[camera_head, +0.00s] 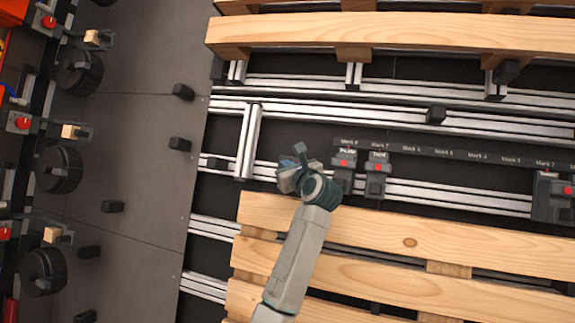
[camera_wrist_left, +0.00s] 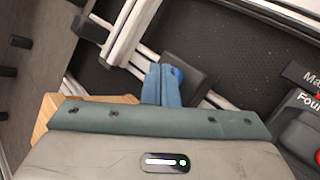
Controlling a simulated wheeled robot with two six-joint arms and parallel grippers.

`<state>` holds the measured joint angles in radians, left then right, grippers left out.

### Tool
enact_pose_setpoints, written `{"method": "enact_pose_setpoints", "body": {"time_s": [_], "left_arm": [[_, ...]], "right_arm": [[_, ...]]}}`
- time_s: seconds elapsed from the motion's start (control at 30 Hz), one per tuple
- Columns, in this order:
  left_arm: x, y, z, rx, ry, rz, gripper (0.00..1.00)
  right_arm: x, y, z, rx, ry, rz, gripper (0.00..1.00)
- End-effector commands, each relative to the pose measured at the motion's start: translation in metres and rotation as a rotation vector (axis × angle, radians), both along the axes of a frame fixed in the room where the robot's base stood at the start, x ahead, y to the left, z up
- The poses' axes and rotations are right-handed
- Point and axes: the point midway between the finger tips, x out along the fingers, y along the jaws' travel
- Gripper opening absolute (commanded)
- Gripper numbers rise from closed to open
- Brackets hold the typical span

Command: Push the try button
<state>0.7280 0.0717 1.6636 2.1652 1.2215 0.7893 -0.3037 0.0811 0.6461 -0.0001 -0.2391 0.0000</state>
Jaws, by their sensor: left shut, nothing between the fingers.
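A round blue button (camera_wrist_left: 178,76) shows in the left wrist view on a dark box (camera_wrist_left: 190,72), partly hidden behind my fingers. No label reading "try" is legible, so I cannot tell whether this is the try button. My left gripper (camera_wrist_left: 162,68) is shut and empty, with its blue fingertips over or right beside the blue button; I cannot tell whether they touch. In the head view my left gripper (camera_head: 286,166) is over the metal rail, left of two boxes with red buttons, and hides much of what is beneath it. My right gripper is out of view.
Two red-button boxes (camera_head: 344,163) (camera_head: 377,170) stand close to the right of my gripper; the nearer reads "Four" in the wrist view (camera_wrist_left: 305,115). Wooden pallet slats (camera_head: 410,242) lie below, with another pallet (camera_head: 400,33) above. Another red-button box (camera_head: 555,196) is far right.

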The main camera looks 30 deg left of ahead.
Motion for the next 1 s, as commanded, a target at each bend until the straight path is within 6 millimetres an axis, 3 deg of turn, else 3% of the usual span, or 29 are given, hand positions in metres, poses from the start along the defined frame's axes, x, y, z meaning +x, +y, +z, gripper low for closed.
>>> {"method": "enact_pose_setpoints", "body": {"time_s": [0.57,1.0], "left_arm": [[-0.012,-0.003,0.007,-0.001,0.001,0.000,0.00],[-0.047,-0.012,0.027,-0.001,0.001,0.000,0.00]], "right_arm": [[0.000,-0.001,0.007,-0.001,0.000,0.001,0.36],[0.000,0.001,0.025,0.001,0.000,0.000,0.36]]}}
